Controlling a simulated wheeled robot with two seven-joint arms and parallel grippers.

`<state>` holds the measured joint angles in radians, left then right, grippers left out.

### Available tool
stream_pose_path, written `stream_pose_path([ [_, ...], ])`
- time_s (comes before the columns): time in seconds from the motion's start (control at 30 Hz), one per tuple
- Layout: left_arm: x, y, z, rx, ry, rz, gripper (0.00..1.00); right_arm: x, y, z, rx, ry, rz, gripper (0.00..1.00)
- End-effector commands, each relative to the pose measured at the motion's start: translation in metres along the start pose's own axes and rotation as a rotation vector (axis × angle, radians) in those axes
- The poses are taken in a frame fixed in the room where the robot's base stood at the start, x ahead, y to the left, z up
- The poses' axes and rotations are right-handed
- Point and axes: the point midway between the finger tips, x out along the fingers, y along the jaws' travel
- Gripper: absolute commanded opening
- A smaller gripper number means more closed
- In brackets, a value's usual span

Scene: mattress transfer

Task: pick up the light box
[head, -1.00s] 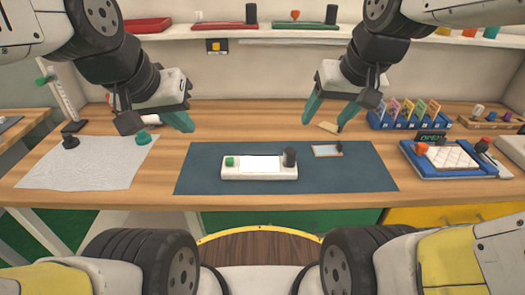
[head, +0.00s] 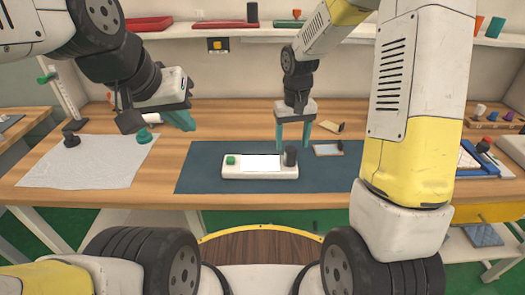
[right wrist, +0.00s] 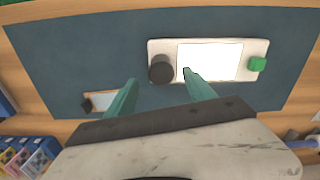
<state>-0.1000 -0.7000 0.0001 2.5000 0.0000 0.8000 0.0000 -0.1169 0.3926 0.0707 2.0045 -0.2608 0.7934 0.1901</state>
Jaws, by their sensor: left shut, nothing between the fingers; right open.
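The light box (head: 259,163) is a flat white box with a glowing panel, a green knob at its left and a dark cylinder at its right. It lies on the dark blue mat (head: 205,180) and also shows in the right wrist view (right wrist: 215,60). My right gripper (head: 293,145) is open and empty, pointing down near the dark-cylinder end. In the right wrist view its teal fingers (right wrist: 160,80) are apart, one overlapping the box's near edge; contact cannot be told. My left gripper (head: 182,120) is shut and empty, up and left of the box.
A small light panel with a dark knob (head: 327,150) lies on the mat right of the box. A white sheet (head: 90,168) covers the table's left. My right arm hides much of the blue tray (head: 478,165). A shelf (head: 215,38) runs behind.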

Motion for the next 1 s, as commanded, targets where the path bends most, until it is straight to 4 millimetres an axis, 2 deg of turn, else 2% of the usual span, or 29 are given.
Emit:
stream_pose_path([
  [0.4, 0.0, 0.0, 0.0, 0.0, 0.0, 0.0, 0.0, 0.054, -0.003, 0.0, 0.0, 0.0, 0.0, 0.63],
  [0.67, 0.0, 0.0, 0.0, 0.0, 0.0, 0.0, 0.0, 0.058, -0.003, 0.0, 0.0, 0.002, 0.0, 0.63],
  [0.77, 0.0, 0.0, 0.0, 0.0, 0.0, 0.0, 0.0, 0.058, -0.003, 0.0, 0.0, 0.002, 0.0, 0.47],
  [1.0, 0.0, 0.0, 0.0, 0.0, 0.0, 0.0, 0.0, 0.057, -0.003, 0.0, 0.0, 0.002, 0.0, 0.0],
])
